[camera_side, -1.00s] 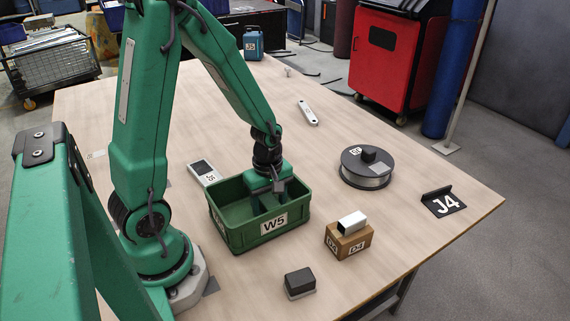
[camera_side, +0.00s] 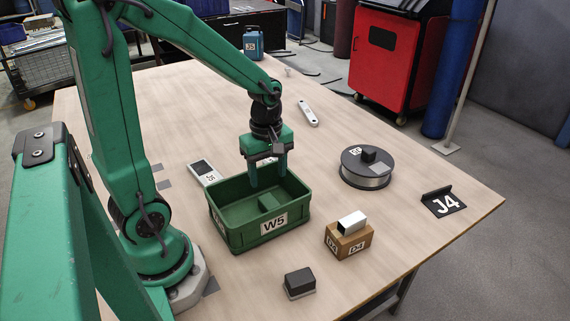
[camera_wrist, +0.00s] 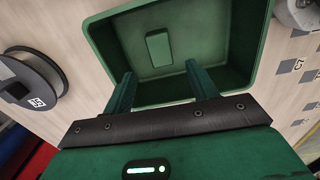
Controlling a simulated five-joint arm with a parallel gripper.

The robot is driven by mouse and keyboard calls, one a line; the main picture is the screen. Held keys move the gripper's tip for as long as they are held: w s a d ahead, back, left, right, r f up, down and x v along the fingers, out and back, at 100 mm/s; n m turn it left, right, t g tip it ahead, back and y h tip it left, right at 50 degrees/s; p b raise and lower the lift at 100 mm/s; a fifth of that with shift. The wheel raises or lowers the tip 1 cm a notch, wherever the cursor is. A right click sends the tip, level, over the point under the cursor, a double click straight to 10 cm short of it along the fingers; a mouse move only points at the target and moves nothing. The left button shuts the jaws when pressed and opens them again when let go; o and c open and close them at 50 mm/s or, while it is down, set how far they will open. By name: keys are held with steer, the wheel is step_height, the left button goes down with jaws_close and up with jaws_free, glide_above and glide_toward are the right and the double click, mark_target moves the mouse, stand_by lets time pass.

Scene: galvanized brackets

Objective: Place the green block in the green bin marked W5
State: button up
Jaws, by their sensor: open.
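The green bin marked W5 (camera_side: 232,232) stands on the table in front of my arm's base; it also fills the upper part of the wrist view (camera_wrist: 262,50). The green block (camera_side: 271,202) lies inside the bin, on its floor; in the wrist view the block (camera_wrist: 158,49) shows whole and apart from my fingers. My gripper (camera_side: 268,181) is open and empty, pointing down above the bin's far side. In the wrist view its two fingers (camera_wrist: 162,88) are spread wide with nothing between them.
A brown D4 block (camera_side: 350,244) with a white piece on top stands right of the bin. A dark block (camera_side: 299,281) lies in front. A spool (camera_side: 366,168), a black J4 bracket (camera_side: 443,203) and a handheld device (camera_side: 204,172) lie around. The table's right part is mostly clear.

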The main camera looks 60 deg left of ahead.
steer(key=shift+r, duration=1.35)
steer(key=shift+r, duration=0.1)
steer(key=s+d+r+m+t, duration=0.2)
steer(key=r+m, duration=0.3)
steer(key=m, duration=0.4)
steer(key=s+d+r+m+t, duration=0.3)
steer(key=s+d+r+m, duration=0.1)
steer(key=m, duration=0.5)
steer(key=shift+d+r+t, duration=0.2)
steer(key=shift+r+t, duration=0.1)
steer(key=shift+r, duration=0.35)
